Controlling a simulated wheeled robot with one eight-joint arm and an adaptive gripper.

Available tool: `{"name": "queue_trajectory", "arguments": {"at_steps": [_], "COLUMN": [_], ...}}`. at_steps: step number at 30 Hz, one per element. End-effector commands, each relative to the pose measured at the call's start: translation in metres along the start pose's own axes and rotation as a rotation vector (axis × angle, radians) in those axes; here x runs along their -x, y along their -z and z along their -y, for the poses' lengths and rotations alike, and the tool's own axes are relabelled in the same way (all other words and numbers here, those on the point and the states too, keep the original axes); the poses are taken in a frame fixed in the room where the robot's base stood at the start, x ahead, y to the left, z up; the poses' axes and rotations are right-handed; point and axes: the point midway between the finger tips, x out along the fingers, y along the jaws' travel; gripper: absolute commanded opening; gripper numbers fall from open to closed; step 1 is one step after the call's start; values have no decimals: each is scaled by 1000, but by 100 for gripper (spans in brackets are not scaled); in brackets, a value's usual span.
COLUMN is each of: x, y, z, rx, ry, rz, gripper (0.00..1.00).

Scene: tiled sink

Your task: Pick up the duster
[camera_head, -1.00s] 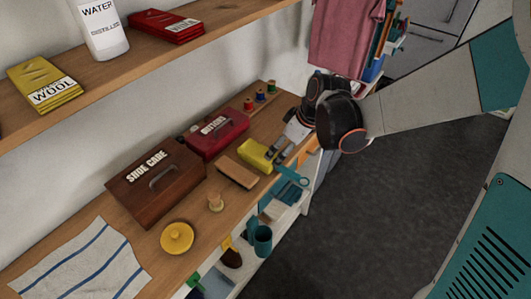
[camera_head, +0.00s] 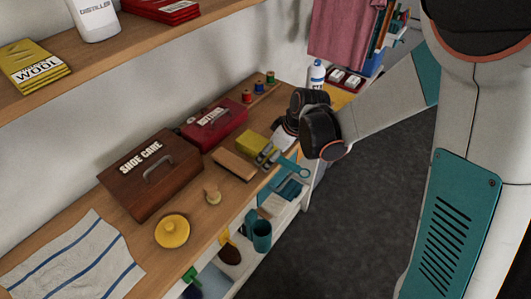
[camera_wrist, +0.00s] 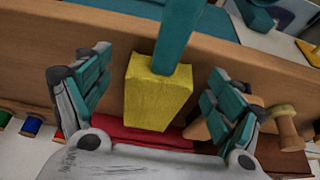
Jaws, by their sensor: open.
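The duster has a yellow block head (camera_head: 252,141) and a teal handle (camera_head: 290,165). It lies on the wooden worktop, with its handle reaching out past the front edge. In the wrist view its yellow head (camera_wrist: 158,92) is between my two fingers, with a visible gap on each side, and the handle (camera_wrist: 181,35) runs up out of the picture. My gripper (camera_wrist: 160,84) is open, with nothing held. In the head view my gripper (camera_head: 268,154) is at the handle side of the yellow head; its fingers partly hide where handle and head meet.
A tan block (camera_head: 234,164) lies close beside the duster. A red box (camera_head: 215,125) and the brown shoe care box (camera_head: 150,174) stand behind. A small wooden knob (camera_head: 212,195) and a yellow tin (camera_head: 172,231) are to the left. The shelf (camera_head: 110,55) overhangs the back.

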Motion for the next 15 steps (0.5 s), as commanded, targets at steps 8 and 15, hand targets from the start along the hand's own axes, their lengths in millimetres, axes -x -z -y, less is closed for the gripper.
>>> {"name": "queue_trajectory", "arguments": {"at_steps": [8, 15], "x": [1, 1], "y": [0, 0], "z": [0, 0], "rx": [0, 0], "ry": [0, 0], "rz": [0, 0], "gripper": [38, 34]}}
